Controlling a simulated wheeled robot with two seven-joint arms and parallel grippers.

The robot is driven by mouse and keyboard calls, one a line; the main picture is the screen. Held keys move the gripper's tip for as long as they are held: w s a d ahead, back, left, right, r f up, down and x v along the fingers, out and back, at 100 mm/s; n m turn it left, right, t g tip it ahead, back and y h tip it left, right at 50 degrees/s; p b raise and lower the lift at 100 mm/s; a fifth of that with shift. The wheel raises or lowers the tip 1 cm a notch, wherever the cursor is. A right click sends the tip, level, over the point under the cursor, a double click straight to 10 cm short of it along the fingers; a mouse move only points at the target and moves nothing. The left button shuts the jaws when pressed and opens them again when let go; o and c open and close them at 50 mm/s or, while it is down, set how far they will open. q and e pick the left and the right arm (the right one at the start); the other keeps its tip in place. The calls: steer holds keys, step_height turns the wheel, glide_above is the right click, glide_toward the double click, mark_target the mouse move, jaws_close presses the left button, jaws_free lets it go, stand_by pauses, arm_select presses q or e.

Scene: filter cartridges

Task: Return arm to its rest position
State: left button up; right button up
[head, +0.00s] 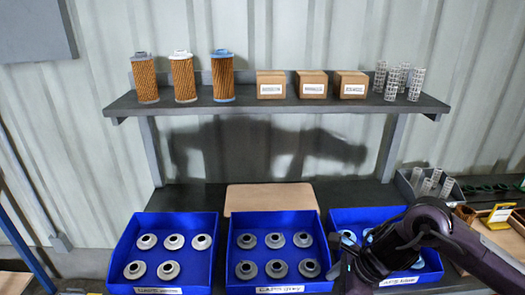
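My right arm comes in from the right edge and reaches over the right blue bin (345,215). Its gripper end (343,264) is low, by the left side of that bin, near the middle blue bin (232,255). The fingers are dark and small here, and I cannot tell whether they are open, shut or holding something. The arm hides much of the right bin and its caps. My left gripper does not show.
The left blue bin (128,240) and middle bin hold several grey caps. A wooden board (271,198) lies behind the middle bin. The shelf (190,106) above carries pleated filters (183,78), labelled boxes (312,84) and mesh tubes (416,84). A grey bin (455,190) stands right.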

steer(key=a+r+m+t+y, duration=0.25)
steer(key=a+m+t, duration=0.35)
steer(key=a+m, duration=0.95)
steer(key=s+d+f+m+g+h, duration=0.2)
steer(key=s+d+f+m+h, duration=0.2)
steer(key=s+d+m, duration=0.85)
steer(key=s+d+f+m+g+h, duration=0.1)
steer(key=d+f+m+g+h, duration=0.4)
steer(key=m, duration=1.5)
step_height(320, 180, down, 28)
steer(key=s+d+t+y, duration=0.2)
steer(key=s+d+f, duration=0.1)
steer(key=s+f, duration=0.8)
steer(key=s, duration=0.1)
steer(key=s+d+f+g, duration=0.1)
steer(key=s+d+f, duration=0.1)
steer(key=s+f, duration=0.8)
steer(key=shift+d+g, duration=0.25)
steer(key=shift+g, duration=0.05)
